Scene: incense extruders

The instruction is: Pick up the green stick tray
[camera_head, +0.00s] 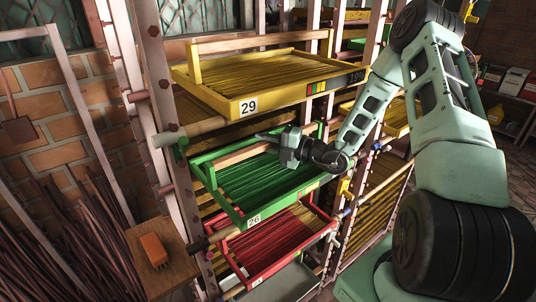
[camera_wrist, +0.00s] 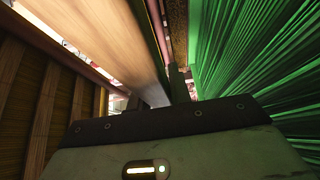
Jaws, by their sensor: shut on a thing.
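The green stick tray (camera_head: 281,205), labelled 26, sits in the rack between a yellow tray above and a red tray below. It is full of thin green sticks and has a wooden handle bar (camera_head: 238,154) across it. In the wrist view the wooden bar (camera_wrist: 105,40) runs to my gripper (camera_wrist: 157,95), with green sticks (camera_wrist: 265,70) on the right. The exact finger contact is partly hidden.
The yellow tray (camera_head: 250,105), labelled 29, is close above my gripper. The red tray (camera_head: 290,262) is just below. Rack posts (camera_head: 160,100) stand at the left. An orange block (camera_head: 154,249) lies on a wooden surface at lower left.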

